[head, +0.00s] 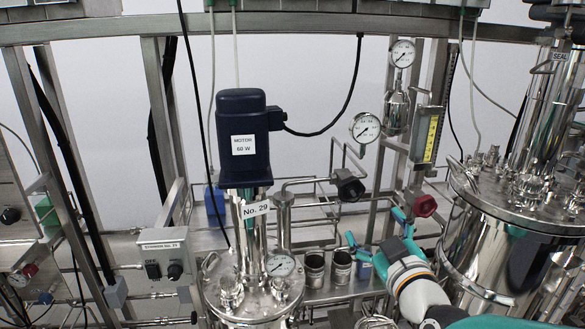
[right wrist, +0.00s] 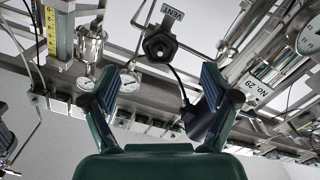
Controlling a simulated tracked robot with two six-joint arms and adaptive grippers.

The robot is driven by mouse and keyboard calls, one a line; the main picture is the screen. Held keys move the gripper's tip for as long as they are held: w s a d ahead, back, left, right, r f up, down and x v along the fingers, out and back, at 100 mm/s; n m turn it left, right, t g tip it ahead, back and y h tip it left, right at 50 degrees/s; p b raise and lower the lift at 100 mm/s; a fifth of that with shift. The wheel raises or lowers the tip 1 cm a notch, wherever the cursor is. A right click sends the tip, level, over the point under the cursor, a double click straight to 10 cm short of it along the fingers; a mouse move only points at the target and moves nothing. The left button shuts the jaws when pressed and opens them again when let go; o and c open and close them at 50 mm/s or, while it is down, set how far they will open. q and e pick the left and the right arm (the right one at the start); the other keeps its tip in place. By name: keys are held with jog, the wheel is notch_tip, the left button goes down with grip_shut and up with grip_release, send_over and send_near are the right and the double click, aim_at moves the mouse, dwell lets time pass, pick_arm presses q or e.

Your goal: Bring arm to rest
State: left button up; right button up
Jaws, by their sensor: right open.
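My right gripper (head: 377,232) comes in from the lower right of the head view on its white and teal arm. Its two teal fingers are spread apart with nothing between them. In the right wrist view the right gripper (right wrist: 158,82) also shows open and empty. A black valve knob with a VENT tag (right wrist: 159,45) appears beyond the gap between the fingers, apart from them. My left gripper is not in the head view.
A steel vessel with a dark blue motor (head: 243,135) stands left of the gripper. A larger steel vessel (head: 490,240) stands close on the right. Two small steel cups (head: 341,265), a red knob (head: 425,205) and gauges (head: 365,127) are near. Pipes and frame posts crowd the space.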

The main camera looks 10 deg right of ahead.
notch_tip(320, 180, down, 32)
jog(key=s+a+g, duration=0.1)
jog(key=s+g, duration=0.1)
jog(key=g, duration=0.6)
jog(key=s+a+f+m+g+y, duration=0.1)
jog(key=s+a+f+m+g, duration=0.3)
jog(key=s+f, duration=0.5)
jog(key=s+a+f+m+g+y, duration=0.2)
jog(key=s+f+g, duration=0.3)
jog(key=s+f, duration=0.5)
jog(key=s+a+m, duration=0.1)
jog(key=s, duration=0.2)
jog(key=shift+s+a+m+y, duration=0.2)
jog(key=shift+a+m+y, duration=0.1)
jog(key=shift+a+m, duration=0.1)
